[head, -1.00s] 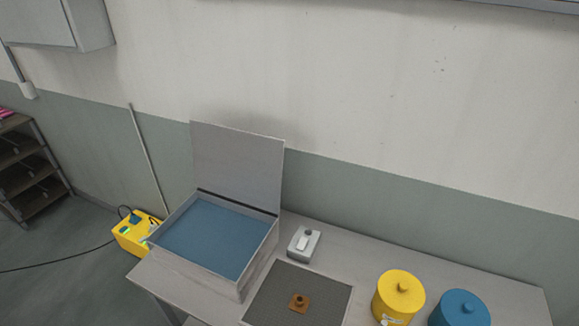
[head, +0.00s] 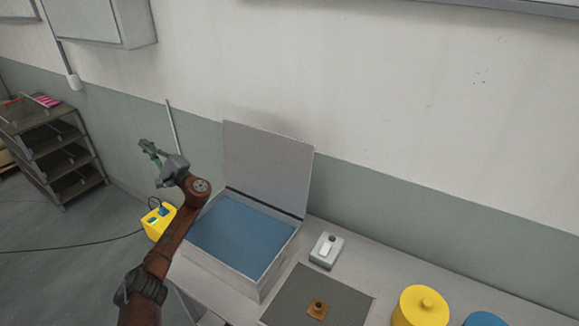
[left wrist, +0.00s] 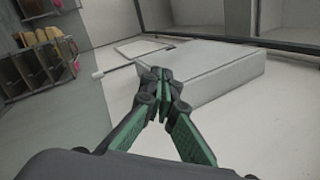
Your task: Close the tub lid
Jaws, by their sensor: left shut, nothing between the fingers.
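The tub (head: 262,284) is a grey box filled with blue liquid on the left end of the table. Its flat grey lid (head: 266,168) stands upright and open along the tub's back edge, near the wall. My left gripper (head: 147,149) is raised to the left of the lid, apart from it and empty. In the left wrist view its green-and-black fingers (left wrist: 162,74) are closed together. My left arm crosses in front of the tub's left side. My right gripper is not in view.
A small grey device (head: 326,251) and a dark mat (head: 345,300) with a brown knobbed piece (head: 318,309) lie right of the tub. A yellow canister (head: 422,308) and a blue one (head: 484,319) stand farther right. A yellow box (head: 157,222) and a shelf rack (head: 62,160) are at left.

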